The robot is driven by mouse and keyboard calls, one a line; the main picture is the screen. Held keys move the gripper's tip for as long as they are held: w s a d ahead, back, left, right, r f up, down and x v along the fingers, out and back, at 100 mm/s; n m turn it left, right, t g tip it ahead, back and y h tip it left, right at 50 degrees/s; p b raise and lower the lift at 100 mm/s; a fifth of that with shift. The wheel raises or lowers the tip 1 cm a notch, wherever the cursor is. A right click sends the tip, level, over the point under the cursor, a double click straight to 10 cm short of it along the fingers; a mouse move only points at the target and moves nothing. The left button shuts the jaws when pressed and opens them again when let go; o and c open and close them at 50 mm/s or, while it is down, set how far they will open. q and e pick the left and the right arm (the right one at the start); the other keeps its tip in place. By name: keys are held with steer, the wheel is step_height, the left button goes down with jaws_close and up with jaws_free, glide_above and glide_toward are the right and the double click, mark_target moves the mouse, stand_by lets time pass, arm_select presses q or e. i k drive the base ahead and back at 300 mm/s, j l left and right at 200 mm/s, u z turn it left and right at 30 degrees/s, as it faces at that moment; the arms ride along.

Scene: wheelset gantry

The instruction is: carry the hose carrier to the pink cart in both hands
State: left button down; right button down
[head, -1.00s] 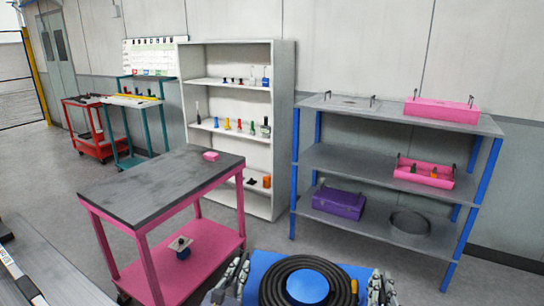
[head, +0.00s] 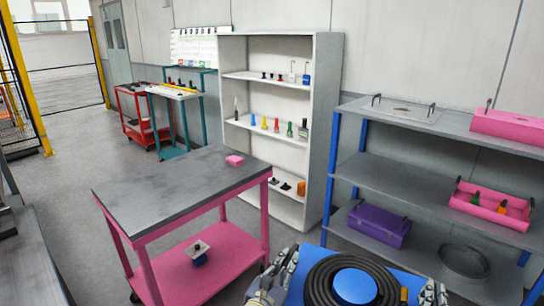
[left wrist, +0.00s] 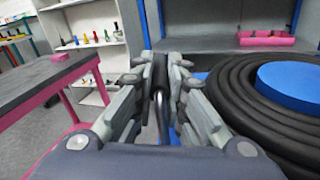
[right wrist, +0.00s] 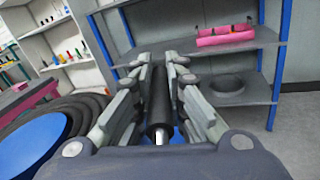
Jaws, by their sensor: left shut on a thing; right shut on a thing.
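The hose carrier is a blue tray (head: 312,262) with a coiled black hose (head: 318,283) around a blue hub (head: 355,286); it shows at the bottom of the head view. My left gripper (head: 275,277) is shut on the carrier's left handle, a dark grip seen between the fingers in the left wrist view (left wrist: 160,80). My right gripper (head: 432,293) is shut on the right handle, a black grip in the right wrist view (right wrist: 160,105). The pink cart (head: 165,188) stands ahead to the left, with a grey top and a pink lower shelf.
A small pink block (head: 234,160) lies on the cart's top near its far right corner. A blue-posted grey shelf (head: 400,160) stands to the right, holding pink boxes and a purple box (head: 379,224). A white bookcase (head: 322,130) stands behind the cart. Most of the cart top is bare.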

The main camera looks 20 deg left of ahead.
mark_target(155, 192)
steer(key=i+l, duration=0.2)
steer(key=i, duration=0.15)
steer(key=i+l, duration=0.2)
steer(key=i+u, duration=0.35)
steer(key=i+l+u, duration=0.1)
steer(key=i+u, duration=0.25)
steer(key=i, duration=0.2)
steer(key=i+j+u, duration=0.1)
steer(key=i+u, duration=0.8)
steer(key=i+l+u, duration=0.1)
steer(key=i+u, duration=0.2)
steer(key=i, duration=0.35)
steer(key=u, duration=0.55)
